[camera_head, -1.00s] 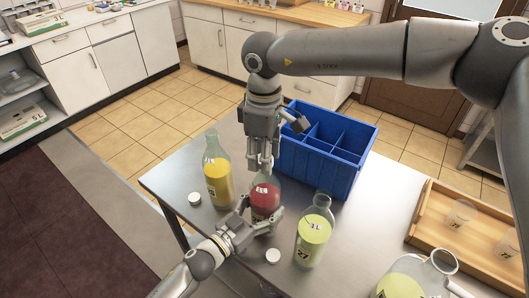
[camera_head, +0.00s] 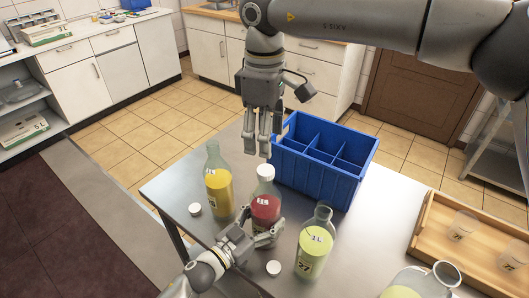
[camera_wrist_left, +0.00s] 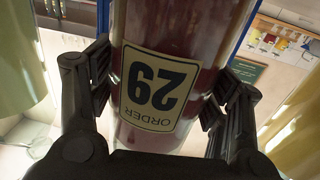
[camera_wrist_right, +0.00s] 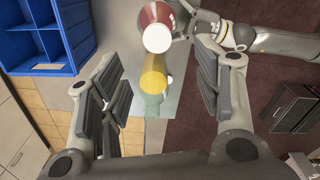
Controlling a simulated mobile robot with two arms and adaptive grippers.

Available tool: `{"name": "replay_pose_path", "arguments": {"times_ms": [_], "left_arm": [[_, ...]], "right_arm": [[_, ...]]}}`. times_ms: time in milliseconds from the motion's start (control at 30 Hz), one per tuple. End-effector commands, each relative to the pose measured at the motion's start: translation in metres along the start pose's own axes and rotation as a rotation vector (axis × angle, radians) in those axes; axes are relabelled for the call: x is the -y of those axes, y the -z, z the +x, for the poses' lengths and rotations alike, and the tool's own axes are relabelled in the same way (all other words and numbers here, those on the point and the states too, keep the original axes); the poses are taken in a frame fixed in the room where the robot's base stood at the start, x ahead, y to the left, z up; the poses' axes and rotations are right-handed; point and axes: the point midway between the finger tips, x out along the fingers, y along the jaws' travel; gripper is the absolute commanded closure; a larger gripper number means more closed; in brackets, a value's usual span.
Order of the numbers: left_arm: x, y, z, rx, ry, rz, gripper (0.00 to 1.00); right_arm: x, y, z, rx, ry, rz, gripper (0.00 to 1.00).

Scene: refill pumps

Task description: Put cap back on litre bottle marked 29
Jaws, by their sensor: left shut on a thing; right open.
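The litre bottle marked 29 (camera_head: 264,208) stands upright on the steel table, filled with red liquid. Its 29 label shows upside down in the left wrist view (camera_wrist_left: 153,90). A white cap (camera_head: 265,172) sits on its mouth and also shows from above in the right wrist view (camera_wrist_right: 157,38); whether it is fully tightened I cannot tell. My left gripper (camera_head: 262,234) is shut around the bottle's lower body. My right gripper (camera_head: 264,148) is open and empty, above and apart from the cap.
A yellow-filled bottle (camera_head: 219,190) stands left, a yellow-green bottle marked 27 (camera_head: 313,252) right. Loose white caps lie on the table, one left (camera_head: 195,209), one in front (camera_head: 273,267). A blue divided crate (camera_head: 318,180) stands behind; a wooden tray (camera_head: 425,225) is at right.

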Motion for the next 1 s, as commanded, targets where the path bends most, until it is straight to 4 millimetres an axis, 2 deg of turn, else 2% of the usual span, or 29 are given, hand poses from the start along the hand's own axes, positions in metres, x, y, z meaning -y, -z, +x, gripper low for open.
{"name": "replay_pose_path", "arguments": {"times_ms": [100,200,533,567,700,767,1000], "left_arm": [[-0.001,0.000,0.000,0.000,-0.002,-0.002,0.96],[-0.001,0.000,0.000,-0.001,-0.002,-0.002,0.96],[-0.001,0.000,0.000,-0.001,-0.002,-0.002,0.96],[-0.001,0.000,0.000,-0.001,-0.002,-0.002,0.28],[-0.001,0.000,0.000,-0.001,-0.001,-0.002,0.10],[-0.001,0.000,0.000,-0.001,-0.001,-0.001,0.04],[0.000,0.000,0.000,0.000,-0.001,-0.001,0.04]], "right_arm": [[0.000,0.001,-0.018,-0.001,-0.001,0.000,0.41],[0.000,0.001,-0.026,0.000,0.000,-0.001,0.41],[0.001,0.000,-0.030,0.000,0.001,-0.001,0.41],[0.001,0.000,-0.030,0.000,0.001,-0.001,0.41],[0.001,0.000,-0.030,0.000,0.001,-0.001,0.41],[0.001,0.000,-0.030,0.000,0.001,-0.001,0.41],[0.001,0.000,-0.030,0.000,0.001,-0.001,0.41]]}}
